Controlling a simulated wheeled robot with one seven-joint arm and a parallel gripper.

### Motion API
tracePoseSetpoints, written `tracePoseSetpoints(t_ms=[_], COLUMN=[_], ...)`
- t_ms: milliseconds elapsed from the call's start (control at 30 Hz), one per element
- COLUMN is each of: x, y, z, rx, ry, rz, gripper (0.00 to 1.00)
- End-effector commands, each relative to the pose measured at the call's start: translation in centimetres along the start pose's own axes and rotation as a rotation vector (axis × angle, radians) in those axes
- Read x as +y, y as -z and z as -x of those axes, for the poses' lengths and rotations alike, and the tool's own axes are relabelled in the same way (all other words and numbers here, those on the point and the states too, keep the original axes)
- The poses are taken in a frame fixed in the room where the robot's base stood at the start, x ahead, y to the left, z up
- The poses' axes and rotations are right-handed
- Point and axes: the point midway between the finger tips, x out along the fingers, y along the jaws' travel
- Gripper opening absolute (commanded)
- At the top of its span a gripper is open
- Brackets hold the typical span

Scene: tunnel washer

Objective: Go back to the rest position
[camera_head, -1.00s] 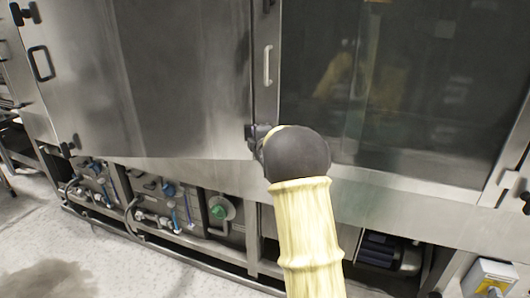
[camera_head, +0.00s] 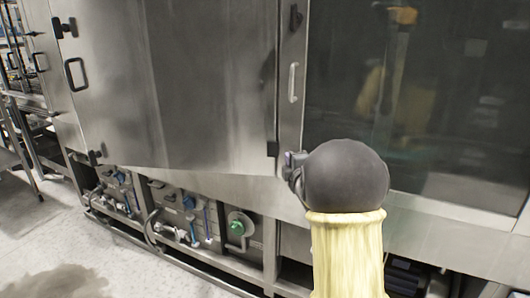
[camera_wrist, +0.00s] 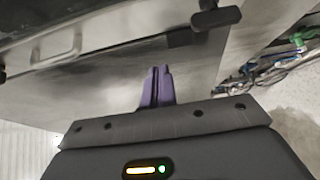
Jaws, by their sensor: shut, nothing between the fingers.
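My gripper (camera_wrist: 157,85) shows in the wrist view with its two purple fingers together and nothing between them. In the head view only a small part of my gripper (camera_head: 290,165) shows at the left of my dark wrist joint; the rest is hidden behind it. My yellow-sleeved arm rises from the bottom, right of centre, in front of the steel washer (camera_head: 190,80). The washer's closed steel door and handles face the gripper. I cannot tell the exact gap between the gripper and the washer front.
A dark glass door with a pale handle (camera_head: 293,82) is at the right. Below the steel door are pipes, valves and a green knob (camera_head: 237,227). A metal rack (camera_head: 22,100) stands at the far left. Pale floor (camera_head: 130,270) lies open at the lower left.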

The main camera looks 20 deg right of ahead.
Motion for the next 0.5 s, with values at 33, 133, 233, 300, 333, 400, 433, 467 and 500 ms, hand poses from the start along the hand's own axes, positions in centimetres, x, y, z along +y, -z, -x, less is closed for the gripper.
tracePoseSetpoints(t_ms=[33,133,233,300,333,400,433,467,500], x=[0.0,-0.2,-1.2,-2.5,-3.2,-5.2,-6.2,-7.1,-8.3], y=[0.0,0.3,0.9,1.7,2.0,3.0,3.6,4.1,4.8], z=[0.0,0.1,0.9,1.9,2.6,4.5,5.5,6.5,8.1], rx=[0.0,-0.001,-0.017,-0.042,-0.058,-0.106,-0.13,-0.158,-0.197], ry=[0.0,0.012,0.067,0.14,0.177,0.278,0.327,0.373,0.436], rz=[0.0,-0.018,-0.095,-0.194,-0.248,-0.386,-0.447,-0.511,-0.59], gripper=[0.0,0.0,0.0,0.0,0.0,0.0,0.0,0.0,0.0])
